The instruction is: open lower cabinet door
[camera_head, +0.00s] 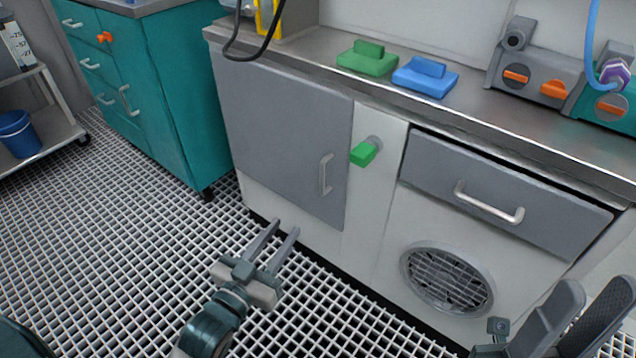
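The lower cabinet door (281,138) is a grey panel left of centre in the head view, and it looks closed. Its silver vertical handle (326,174) is near the door's right edge. My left gripper (280,231) is open and empty, below and left of the handle, over the grid floor and apart from the door. My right gripper (603,297) is at the bottom right, its fingers spread and nothing seen between them, in front of the cabinet's right part.
A green knob (365,152) sticks out right of the door. A grey drawer (499,195) with a bar handle and a round vent (447,278) are further right. A teal cabinet (160,85) stands at left. The grid floor (130,240) before the door is clear.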

